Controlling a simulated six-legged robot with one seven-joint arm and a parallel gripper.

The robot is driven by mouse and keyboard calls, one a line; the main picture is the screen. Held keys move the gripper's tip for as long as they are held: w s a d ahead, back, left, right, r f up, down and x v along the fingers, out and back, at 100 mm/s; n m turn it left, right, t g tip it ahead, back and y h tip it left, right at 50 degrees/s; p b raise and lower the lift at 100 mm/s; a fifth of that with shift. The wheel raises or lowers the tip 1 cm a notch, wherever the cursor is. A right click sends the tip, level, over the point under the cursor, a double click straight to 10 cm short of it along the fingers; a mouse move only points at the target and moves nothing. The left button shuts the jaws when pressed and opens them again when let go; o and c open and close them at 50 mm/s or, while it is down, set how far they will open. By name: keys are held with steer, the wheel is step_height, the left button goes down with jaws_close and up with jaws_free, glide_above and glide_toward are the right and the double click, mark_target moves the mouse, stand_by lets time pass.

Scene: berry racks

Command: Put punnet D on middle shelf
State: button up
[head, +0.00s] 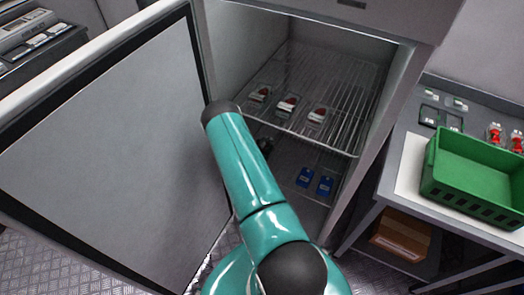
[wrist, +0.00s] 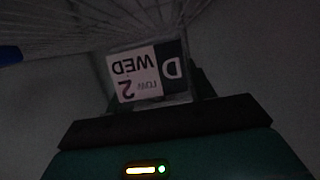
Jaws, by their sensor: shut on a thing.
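Punnet D (wrist: 174,68) shows in the dark wrist view by its label, which reads upside down "D", "WED" and "2 LOW". My gripper (wrist: 160,105) is shut on it, with the label just beyond the dark jaws. In the head view my teal arm reaches into the open cabinet and hides the gripper and punnet D. Wires also show at the top of the wrist view (wrist: 60,35). Which shelf counts as middle is not clear.
The cabinet door (head: 110,140) stands wide open at left. The shelf's back part looks clear.

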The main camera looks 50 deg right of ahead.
steer(key=shift+w+d+f, duration=0.15)
steer(key=shift+w+f, duration=0.35)
steer(key=shift+f, duration=1.6)
steer(key=shift+f, duration=0.1)
steer(key=o, duration=1)
steer(key=shift+a, duration=0.25)
steer(key=v, duration=1.1)
steer(key=shift+a+r, duration=0.2)
steer(key=shift+r, duration=0.05)
steer(key=shift+s, duration=0.1)
